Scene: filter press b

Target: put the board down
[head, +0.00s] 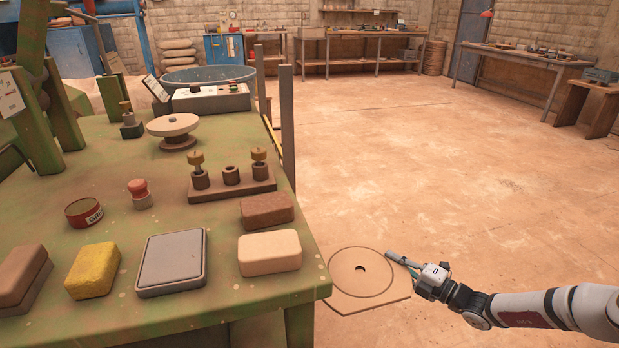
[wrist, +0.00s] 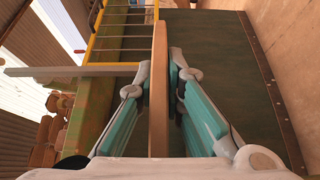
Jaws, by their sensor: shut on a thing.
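The board (head: 345,272) is a thin flat tan plate with a large circle marked on it and a small dark hole in the middle. In the head view it is just right of the green table's front right corner, roughly level. My gripper (head: 398,264) is shut on its right edge. In the wrist view the board (wrist: 160,95) shows edge-on as a narrow strip between both fingers of my gripper (wrist: 161,70). I cannot tell its exact height over the floor. No support shows under it.
The green table (head: 220,225) holds a cream block (head: 269,252), a brown block (head: 267,209), a grey pad (head: 172,262), a yellow sponge (head: 93,270) and a rack with pegs (head: 232,185). The open floor (head: 440,180) is clear. Workbenches (head: 375,46) stand far back.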

